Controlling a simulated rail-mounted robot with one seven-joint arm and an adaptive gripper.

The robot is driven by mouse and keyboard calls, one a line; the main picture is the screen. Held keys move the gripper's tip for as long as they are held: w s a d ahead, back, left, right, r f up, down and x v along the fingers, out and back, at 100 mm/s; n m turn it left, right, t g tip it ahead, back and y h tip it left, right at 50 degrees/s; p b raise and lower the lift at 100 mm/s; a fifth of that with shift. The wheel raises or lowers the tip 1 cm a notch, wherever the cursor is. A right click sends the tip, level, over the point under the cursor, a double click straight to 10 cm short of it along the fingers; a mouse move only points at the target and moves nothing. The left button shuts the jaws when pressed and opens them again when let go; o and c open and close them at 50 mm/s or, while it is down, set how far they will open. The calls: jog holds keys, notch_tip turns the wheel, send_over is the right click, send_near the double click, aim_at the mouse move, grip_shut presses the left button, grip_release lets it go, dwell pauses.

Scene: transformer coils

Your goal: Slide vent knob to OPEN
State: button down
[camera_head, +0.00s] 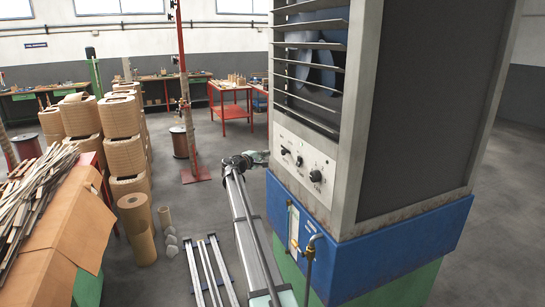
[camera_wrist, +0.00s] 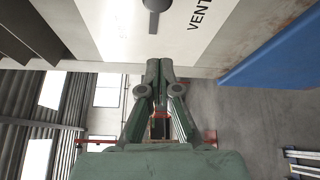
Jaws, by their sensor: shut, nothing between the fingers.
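The vent knob (camera_wrist: 155,6) is a dark grey knob on the pale control panel, cut off by the top edge of the wrist view. The printed VENT label (camera_wrist: 199,14) is beside it. The head view shows dark knobs on the panel, including a leftmost one (camera_head: 285,151), but I cannot read their labels there. My gripper (camera_wrist: 160,66) is shut and empty. Its fingertips are at the panel's edge in the wrist view, apart from the knob. In the head view my gripper (camera_head: 262,157) is just left of the panel. The OPEN mark is not readable.
The panel belongs to a tall cabinet (camera_head: 415,120) with slanted louvres (camera_head: 310,60) above and a blue base (camera_head: 400,240) below. Pipes and a gauge plate (camera_head: 293,228) stick out low on the front. Cardboard rolls (camera_head: 136,225) stand to the left. Floor left of the cabinet is partly open.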

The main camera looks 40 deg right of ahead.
jog(key=shift+b+v, duration=0.35)
jog(key=shift+v, duration=2.05)
jog(key=shift+w+f, duration=0.1)
jog(key=shift+w, duration=0.05)
